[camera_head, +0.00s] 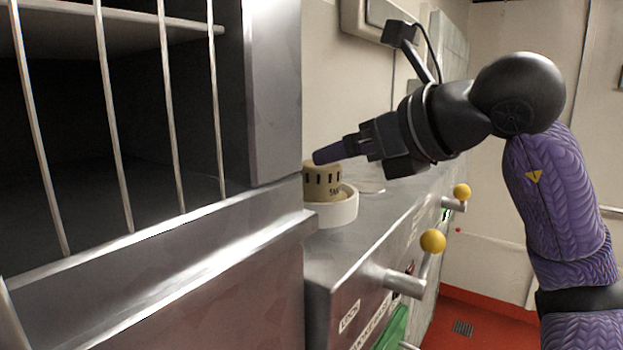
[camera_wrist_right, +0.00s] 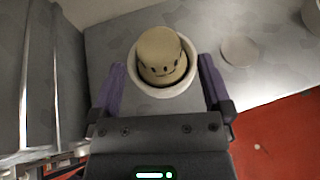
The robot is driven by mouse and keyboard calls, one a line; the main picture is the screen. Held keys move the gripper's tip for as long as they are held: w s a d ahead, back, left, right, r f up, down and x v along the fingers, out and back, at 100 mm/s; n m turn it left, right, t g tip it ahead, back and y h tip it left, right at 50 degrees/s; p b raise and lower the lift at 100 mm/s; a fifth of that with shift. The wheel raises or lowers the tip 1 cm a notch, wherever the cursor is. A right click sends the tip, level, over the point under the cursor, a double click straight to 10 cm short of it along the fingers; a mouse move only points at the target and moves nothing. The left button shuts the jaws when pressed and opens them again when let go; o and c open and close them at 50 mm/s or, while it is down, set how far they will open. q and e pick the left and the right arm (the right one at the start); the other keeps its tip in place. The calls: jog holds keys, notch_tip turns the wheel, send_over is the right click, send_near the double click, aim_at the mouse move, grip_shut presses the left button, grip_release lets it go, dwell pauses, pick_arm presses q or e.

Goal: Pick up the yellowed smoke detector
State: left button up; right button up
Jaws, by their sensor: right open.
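The yellowed smoke detector (camera_head: 322,185) is a tan, slotted cylinder. It sits in a white round dish (camera_head: 340,211) on the grey metal cabinet top, close beside the barred metal unit at left in the head view. In the right wrist view the detector (camera_wrist_right: 161,54) is ahead of the jaws, inside the dish (camera_wrist_right: 160,88). My right gripper (camera_head: 318,157) reaches in from the right, its fingertips at the height of the detector's top. In the wrist view the right gripper (camera_wrist_right: 161,75) is open, with one finger on each side of the dish. My left gripper is not in view.
The barred metal unit (camera_head: 270,100) stands close at the left. The cabinet top (camera_head: 375,215) has a flat pale disc (camera_wrist_right: 239,51) to the right of the dish. Yellow-knobbed handles (camera_head: 432,240) stick out from the cabinet front. The floor (camera_head: 490,318) is red.

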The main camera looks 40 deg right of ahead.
aim_at(322, 184)
jog(key=p+x, duration=0.1)
jog(key=x, duration=0.5)
jog(key=shift+a+f, duration=0.15)
jog(key=shift+f, duration=0.1)
jog(key=shift+r, duration=0.1)
jog(key=c, duration=1.2)
